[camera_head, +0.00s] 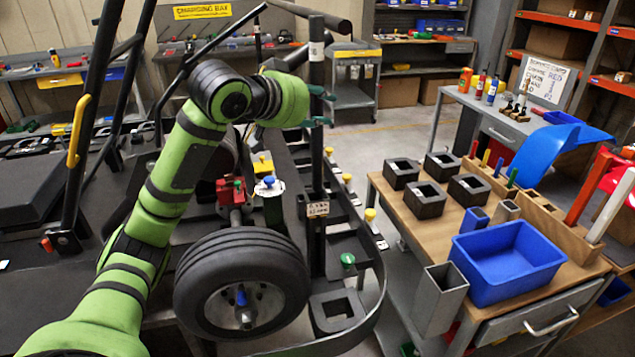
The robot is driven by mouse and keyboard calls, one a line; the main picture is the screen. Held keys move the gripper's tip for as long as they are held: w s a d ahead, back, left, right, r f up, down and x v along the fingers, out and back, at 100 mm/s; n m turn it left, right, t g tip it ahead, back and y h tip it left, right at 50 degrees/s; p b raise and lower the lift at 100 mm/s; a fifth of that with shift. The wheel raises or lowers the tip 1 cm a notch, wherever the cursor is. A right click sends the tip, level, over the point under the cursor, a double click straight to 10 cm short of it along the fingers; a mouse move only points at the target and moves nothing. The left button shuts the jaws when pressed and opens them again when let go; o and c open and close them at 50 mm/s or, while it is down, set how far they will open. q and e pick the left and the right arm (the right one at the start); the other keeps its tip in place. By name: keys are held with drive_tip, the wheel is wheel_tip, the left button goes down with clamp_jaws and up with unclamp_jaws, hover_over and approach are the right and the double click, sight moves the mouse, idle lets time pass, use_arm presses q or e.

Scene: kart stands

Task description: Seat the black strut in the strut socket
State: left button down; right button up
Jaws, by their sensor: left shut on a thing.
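My left arm reaches in from the left, and its left gripper (321,107) has its green fingers closed around the upper part of the black strut (317,155). The strut stands close to upright beside the kart, with a small pale label near its top. Its lower end runs down to a white-labelled post or bracket (317,209) on the kart's side; I cannot tell whether the end is inside it, in front of it or behind it. Which part is the strut socket is not clear. A dark square hollow block (337,312) sits lower on the kart's side frame. My right gripper is not in view.
A wooden-topped cart (405,215) on the right carries several dark square blocks, a blue bin (515,262) and grey square tubes. Grey floor lies clear behind the kart.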

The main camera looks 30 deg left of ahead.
sight(318, 137)
use_arm(q)
drive_tip(key=f, duration=0.3)
drive_tip(key=s+f, duration=0.1)
drive_tip(key=f, duration=0.1)
drive_tip(key=shift+d+f, duration=0.25)
drive_tip(key=shift+d, duration=0.1)
wheel_tip(318, 137, down, 2)
drive_tip(key=shift+s, duration=0.1)
drive_tip(key=shift+f, duration=0.25)
drive_tip(key=c, duration=0.8)
unclamp_jaws()
drive_tip(key=shift+f, duration=0.1)
drive_tip(key=shift+c, duration=0.2)
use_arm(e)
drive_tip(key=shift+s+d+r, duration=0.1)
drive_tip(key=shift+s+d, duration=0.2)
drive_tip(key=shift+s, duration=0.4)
